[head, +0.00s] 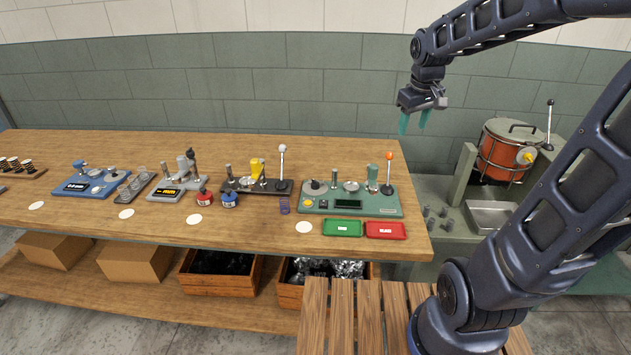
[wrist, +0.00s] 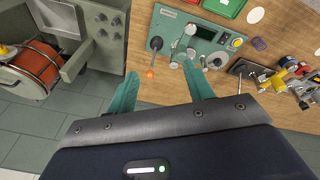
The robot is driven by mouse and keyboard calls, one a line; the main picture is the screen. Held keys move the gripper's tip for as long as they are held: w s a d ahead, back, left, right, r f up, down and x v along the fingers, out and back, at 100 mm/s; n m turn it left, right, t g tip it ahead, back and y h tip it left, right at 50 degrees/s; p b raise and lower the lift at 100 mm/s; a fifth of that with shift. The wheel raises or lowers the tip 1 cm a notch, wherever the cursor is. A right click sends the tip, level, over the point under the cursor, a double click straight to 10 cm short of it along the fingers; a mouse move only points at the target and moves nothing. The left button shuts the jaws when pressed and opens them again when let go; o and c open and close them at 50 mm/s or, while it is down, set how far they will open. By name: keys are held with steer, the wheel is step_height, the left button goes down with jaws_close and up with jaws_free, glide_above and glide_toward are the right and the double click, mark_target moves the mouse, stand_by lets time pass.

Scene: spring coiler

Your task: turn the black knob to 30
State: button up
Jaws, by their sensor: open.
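A small dark knob-like part (head: 323,204) sits beside the yellow button on the green machine (head: 352,209), at the right of the bench. It is too small to read a scale or setting. In the wrist view the green machine (wrist: 205,42) appears turned round, with a small dark part (wrist: 224,38) near its yellow button. My gripper (head: 415,118) is raised in the air to the right of and above the machine, clear of it. Its teal fingers are apart and empty in the wrist view (wrist: 161,75).
An orange-balled lever (head: 388,170) stands up at the machine's right end. Green (head: 342,228) and red (head: 386,230) trays lie in front. A white-balled lever (head: 282,160) stands on the dark device to the left. A drum machine (head: 505,150) is at the right.

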steer(key=w+a+f+n+g, duration=0.1)
steer(key=w+a+f+n, duration=0.25)
steer(key=w+a, duration=0.2)
steer(key=w+a+f+n+g, duration=0.1)
steer(key=w+a+f+n, duration=0.1)
steer(key=w+a+f, duration=0.4)
steer(key=n+g, duration=0.2)
steer(key=n, duration=0.3)
glide_toward(315, 184)
steer(key=shift+m+t, duration=0.25)
steer(key=shift+t, duration=0.05)
step_height(315, 184, down, 9)
steer(key=shift+r, duration=0.2)
steer(key=shift+c, duration=0.4)
steer(key=c, duration=0.9)
